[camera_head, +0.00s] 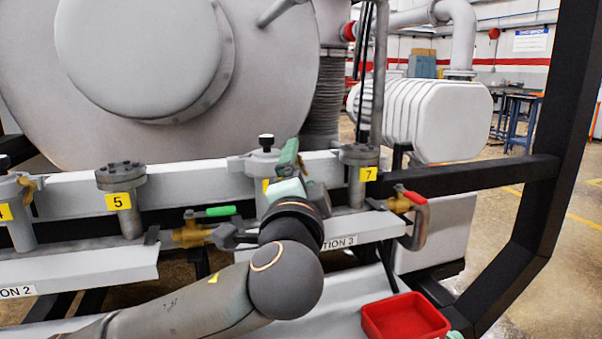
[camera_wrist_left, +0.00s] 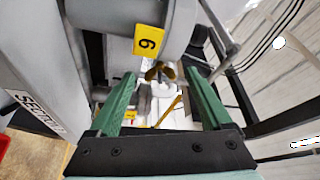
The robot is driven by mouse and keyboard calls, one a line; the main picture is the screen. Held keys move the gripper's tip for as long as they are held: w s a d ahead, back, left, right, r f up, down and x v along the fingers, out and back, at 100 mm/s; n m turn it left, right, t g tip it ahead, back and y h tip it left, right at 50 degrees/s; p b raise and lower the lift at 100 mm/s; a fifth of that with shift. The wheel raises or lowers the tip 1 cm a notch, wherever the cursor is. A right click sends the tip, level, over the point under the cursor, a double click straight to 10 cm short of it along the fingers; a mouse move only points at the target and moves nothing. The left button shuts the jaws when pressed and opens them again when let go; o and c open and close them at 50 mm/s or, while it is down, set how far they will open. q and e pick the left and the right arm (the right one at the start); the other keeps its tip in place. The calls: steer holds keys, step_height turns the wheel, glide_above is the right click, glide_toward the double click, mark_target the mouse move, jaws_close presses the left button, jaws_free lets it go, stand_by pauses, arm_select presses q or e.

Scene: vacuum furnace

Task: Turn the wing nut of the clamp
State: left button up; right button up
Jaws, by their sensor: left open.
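In the left wrist view a brass-coloured wing nut (camera_wrist_left: 160,72) sits just below the yellow label 6, which appears upside down, on a grey flanged port (camera_wrist_left: 112,14). My left gripper (camera_wrist_left: 160,77) is open, with its two green fingers on either side of the wing nut and gaps visible between. In the head view my left gripper (camera_head: 289,153) is in front of port 6 (camera_head: 262,164), which has a black knob on top.
Ports 5 (camera_head: 122,200) and 7 (camera_head: 359,178) stand on either side. A brass valve with a green handle (camera_head: 220,211) is left of my wrist, one with a red handle (camera_head: 414,197) is right. A red tray (camera_head: 405,318) lies lower right; black frame bars (camera_head: 545,190) bound the right.

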arm_select(q)
steer(key=shift+w+r, duration=0.1)
steer(key=shift+w, duration=0.35)
